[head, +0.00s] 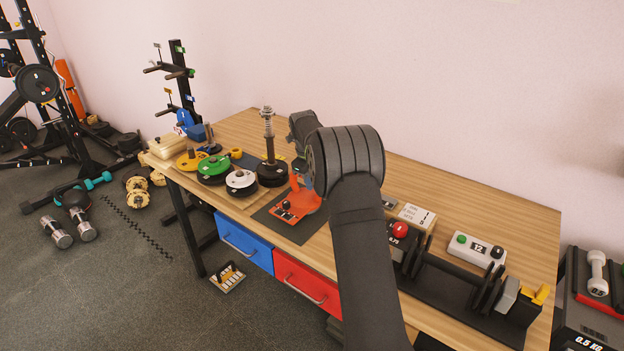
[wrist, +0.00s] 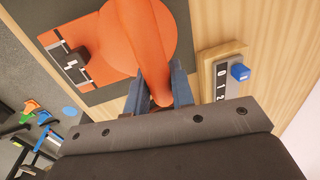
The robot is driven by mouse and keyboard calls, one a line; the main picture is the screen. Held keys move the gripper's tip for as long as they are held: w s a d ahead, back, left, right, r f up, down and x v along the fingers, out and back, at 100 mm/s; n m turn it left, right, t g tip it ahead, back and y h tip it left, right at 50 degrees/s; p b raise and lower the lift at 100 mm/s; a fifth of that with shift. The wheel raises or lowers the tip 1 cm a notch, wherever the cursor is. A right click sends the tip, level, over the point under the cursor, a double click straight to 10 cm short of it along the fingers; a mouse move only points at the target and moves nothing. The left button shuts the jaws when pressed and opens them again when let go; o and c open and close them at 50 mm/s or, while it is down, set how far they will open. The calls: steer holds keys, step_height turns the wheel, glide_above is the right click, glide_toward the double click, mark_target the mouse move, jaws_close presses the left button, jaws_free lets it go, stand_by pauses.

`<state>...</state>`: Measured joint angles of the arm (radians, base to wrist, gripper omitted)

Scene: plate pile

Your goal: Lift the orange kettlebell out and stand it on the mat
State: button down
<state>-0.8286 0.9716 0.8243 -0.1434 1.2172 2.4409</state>
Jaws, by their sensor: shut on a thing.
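My gripper (wrist: 160,92) is shut on that bar, one bluish finger on each side. An orange panel with a black knob (wrist: 76,62) adjoins the round body. I cannot tell whether the kettlebell touches the mat.
Green (head: 213,166), white (head: 240,181) and black weight plates (head: 271,174) stand left of the kettlebell, with a tall post. A panel with a blue knob (wrist: 239,72) is close right of my gripper in the wrist view. A dumbbell rack (head: 452,280) fills the table's right.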

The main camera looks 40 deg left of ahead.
steer(key=shift+f, duration=0.15)
steer(key=c, duration=1.2)
jaws_free()
steer(key=shift+o, duration=0.3)
steer(key=shift+f, duration=0.2)
steer(key=s+r, duration=0.3)
steer(key=r, duration=1.4)
steer(key=shift+r, duration=0.2)
steer(key=shift+s, duration=0.1)
steer(key=w+f, duration=0.1)
steer(key=f, duration=0.4)
steer(key=w+f, duration=0.1)
steer(key=f, duration=0.5)
steer(key=w+f, duration=0.1)
steer(key=f, duration=0.5)
steer(key=shift+w+f, duration=0.1)
steer(key=shift+f, duration=0.05)
steer(key=shift+r, duration=0.25)
